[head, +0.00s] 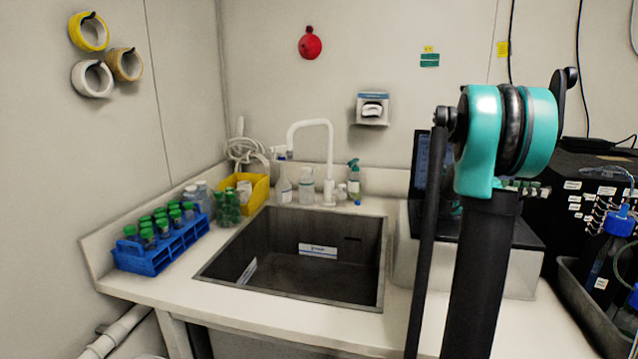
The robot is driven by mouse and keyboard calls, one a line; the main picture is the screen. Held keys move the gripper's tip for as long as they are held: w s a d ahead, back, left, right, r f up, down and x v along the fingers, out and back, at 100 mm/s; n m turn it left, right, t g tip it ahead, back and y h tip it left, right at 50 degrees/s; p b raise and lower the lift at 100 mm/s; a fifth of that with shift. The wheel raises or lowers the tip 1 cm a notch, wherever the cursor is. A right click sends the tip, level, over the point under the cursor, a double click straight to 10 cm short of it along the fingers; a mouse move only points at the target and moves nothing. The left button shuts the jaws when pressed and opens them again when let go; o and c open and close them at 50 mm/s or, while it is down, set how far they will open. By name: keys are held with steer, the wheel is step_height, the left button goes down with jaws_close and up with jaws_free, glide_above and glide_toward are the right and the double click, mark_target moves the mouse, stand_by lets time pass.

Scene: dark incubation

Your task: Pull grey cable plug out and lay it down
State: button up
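I cannot make out a grey cable plug in the head view. A black instrument box (597,185) stands at the right with several small tubes or cables on its front, too small to tell apart. Black cables (579,70) hang down the wall above it. My own teal and black arm stands upright at the right and hides part of the counter and of a dark screen (421,165) behind it. My gripper is not in view.
A dark sink (216,262) with a white faucet (329,160) is set in the white counter (160,289). A blue rack (140,262) of green-capped tubes stands left. A yellow bin (258,190) and bottles stand behind. A grey tray (580,310) with blue-capped bottles (619,221) is at the right edge.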

stand_by(0.3)
jaws_close()
steer(key=shift+a, duration=0.1)
steer(key=shift+v, duration=2.95)
steer(key=shift+w, duration=0.1)
steer(key=shift+o, duration=0.2)
jaws_free()
